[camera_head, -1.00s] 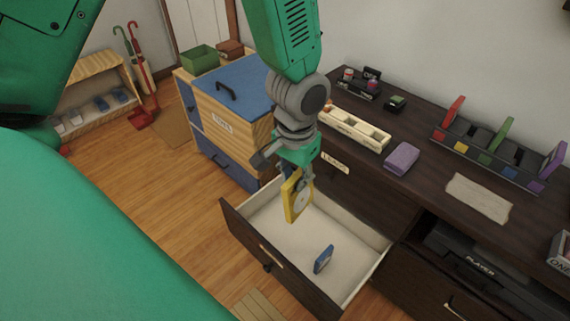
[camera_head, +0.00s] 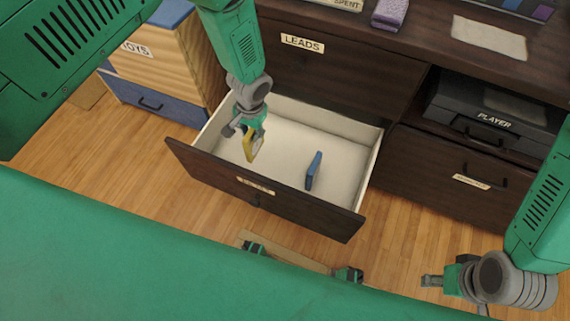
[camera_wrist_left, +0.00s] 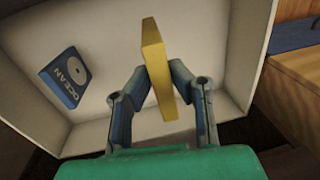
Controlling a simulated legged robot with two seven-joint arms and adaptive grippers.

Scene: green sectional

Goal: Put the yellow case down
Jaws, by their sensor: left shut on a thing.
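The yellow case (camera_head: 250,145) is held by my left gripper (camera_head: 251,130), low inside the open drawer (camera_head: 281,143) at its left part. In the left wrist view the yellow case (camera_wrist_left: 156,62) stands on edge between the two fingers of the left gripper (camera_wrist_left: 162,85), which are shut on it. I cannot tell if the case touches the drawer floor. A blue case (camera_head: 314,170) stands in the drawer to the right; in the wrist view it shows the word OCEAN (camera_wrist_left: 65,78). My right gripper (camera_head: 433,280) is at the lower right, away from the drawer, seemingly empty; its jaw gap is unclear.
The dark cabinet (camera_head: 340,65) with a LEADS label rises behind the drawer. A black PLAYER unit (camera_head: 492,119) sits in a shelf to the right. A wooden chest (camera_head: 173,55) stands left. The drawer floor between the two cases is clear.

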